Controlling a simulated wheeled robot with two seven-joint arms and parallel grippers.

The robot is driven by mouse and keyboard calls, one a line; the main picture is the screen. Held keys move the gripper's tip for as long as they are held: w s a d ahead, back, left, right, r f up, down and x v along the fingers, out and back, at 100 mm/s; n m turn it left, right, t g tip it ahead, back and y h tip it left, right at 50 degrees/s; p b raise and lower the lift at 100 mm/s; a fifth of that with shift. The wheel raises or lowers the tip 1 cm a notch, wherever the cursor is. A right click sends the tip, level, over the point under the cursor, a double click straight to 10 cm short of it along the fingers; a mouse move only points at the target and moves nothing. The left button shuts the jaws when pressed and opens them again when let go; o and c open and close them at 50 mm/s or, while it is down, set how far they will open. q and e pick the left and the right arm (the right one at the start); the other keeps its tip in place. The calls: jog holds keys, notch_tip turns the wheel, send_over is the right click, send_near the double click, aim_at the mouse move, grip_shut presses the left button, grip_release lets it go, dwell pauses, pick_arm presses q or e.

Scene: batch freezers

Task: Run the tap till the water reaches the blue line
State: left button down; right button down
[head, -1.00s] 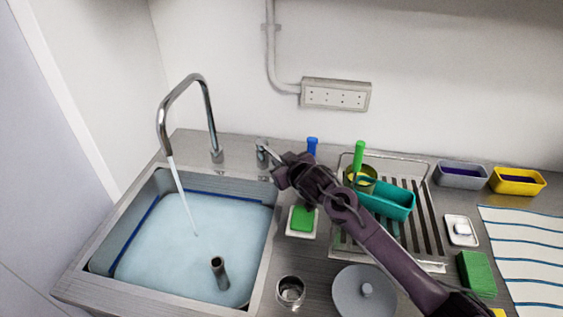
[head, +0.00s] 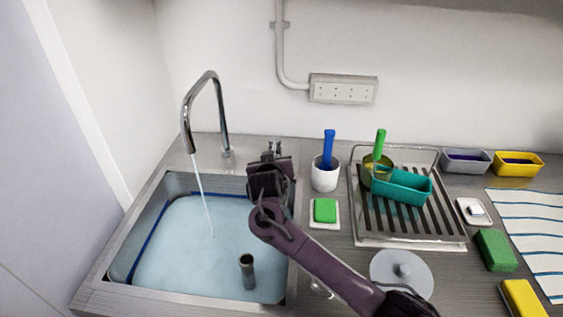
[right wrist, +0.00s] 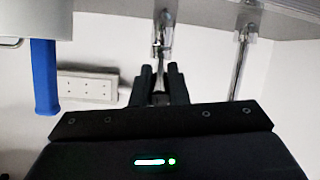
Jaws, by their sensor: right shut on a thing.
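The steel tap spout (head: 205,85) stands behind the sink (head: 90,292), and a thin water stream (head: 204,205) falls from it. Pale blue water (head: 180,250) covers the sink's floor. The blue line (head: 146,228) shows on the left wall just above the water; I cannot tell the exact gap. My right gripper (head: 273,152) is at the tap lever behind the sink's right back corner, largely hiding it. In the right wrist view my right gripper (right wrist: 160,78) is shut on the tap lever (right wrist: 160,48). My left gripper is not in view.
A dark standpipe (head: 247,270) rises from the water. Right of the sink are a white cup (head: 324,176) with a blue-handled tool, a green sponge (head: 325,210), a drying rack (head: 455,243) with a teal tray (head: 412,190), and a grey lid (head: 402,272).

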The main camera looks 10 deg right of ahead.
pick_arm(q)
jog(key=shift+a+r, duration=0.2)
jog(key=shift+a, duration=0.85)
pick_arm(e)
jog(key=shift+w+a+m+h, duration=0.15)
jog(key=shift+a+m+h, duration=0.45)
jog(key=shift+a+h, duration=0.1)
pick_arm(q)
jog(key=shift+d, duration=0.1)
pick_arm(e)
jog(key=c, duration=1.4)
grip_release()
jog(key=shift+c, duration=0.2)
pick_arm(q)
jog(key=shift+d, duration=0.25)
pick_arm(e)
jog(key=shift+o, duration=0.2)
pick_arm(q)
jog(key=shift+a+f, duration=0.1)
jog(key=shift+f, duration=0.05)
pick_arm(e)
jog(key=v, duration=0.7)
jog(key=shift+s+r, duration=0.3)
